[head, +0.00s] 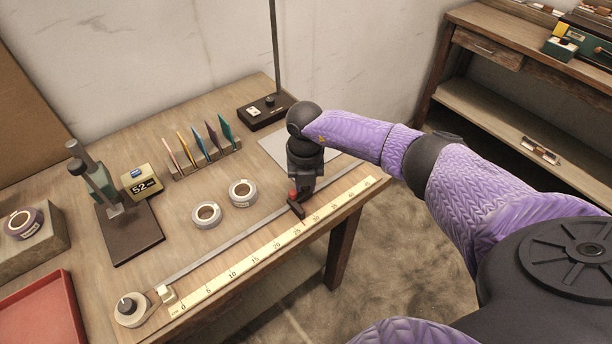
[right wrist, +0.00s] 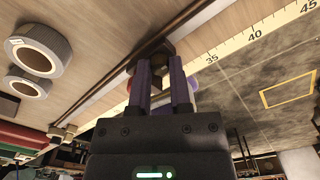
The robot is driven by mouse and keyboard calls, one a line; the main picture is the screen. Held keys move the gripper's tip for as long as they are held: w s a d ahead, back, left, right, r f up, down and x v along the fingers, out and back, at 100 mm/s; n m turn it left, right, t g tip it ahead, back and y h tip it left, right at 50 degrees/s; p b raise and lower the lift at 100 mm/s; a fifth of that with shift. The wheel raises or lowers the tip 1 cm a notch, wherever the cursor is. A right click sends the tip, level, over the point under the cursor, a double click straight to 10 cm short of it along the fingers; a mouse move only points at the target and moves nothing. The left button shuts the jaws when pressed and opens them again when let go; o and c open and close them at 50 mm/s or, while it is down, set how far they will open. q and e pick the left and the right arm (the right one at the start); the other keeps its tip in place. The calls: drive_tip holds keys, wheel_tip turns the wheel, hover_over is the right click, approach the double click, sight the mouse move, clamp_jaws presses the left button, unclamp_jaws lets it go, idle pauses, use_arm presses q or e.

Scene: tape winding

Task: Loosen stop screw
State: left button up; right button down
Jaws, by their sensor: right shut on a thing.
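The stop (head: 297,208) is a small dark block on the metal rail (head: 230,235), near the 25 mark of the ruler. Its red screw knob (head: 293,195) shows just beside my right gripper (head: 301,190), which points down over the stop. In the right wrist view the two fingers (right wrist: 160,85) are close together at the dark stop (right wrist: 156,54). Red edges of the knob (right wrist: 192,86) show beside the fingers, so the gripper is shut on the knob. The fingers hide most of the knob. My left gripper is not in view.
A yellow ruler (head: 270,248) runs along the table's front edge. Two tape rolls (head: 206,214) (head: 242,192) lie behind the rail.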

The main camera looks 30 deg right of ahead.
drive_tip(key=shift+r+m+p, duration=0.1)
drive_tip(key=shift+m+p, duration=0.55)
drive_tip(key=shift+m, duration=0.85)
drive_tip(key=c, duration=0.5)
unclamp_jaws()
drive_tip(key=shift+c, duration=0.2)
wheel_tip(320, 180, up, 10)
drive_tip(key=p, duration=0.3)
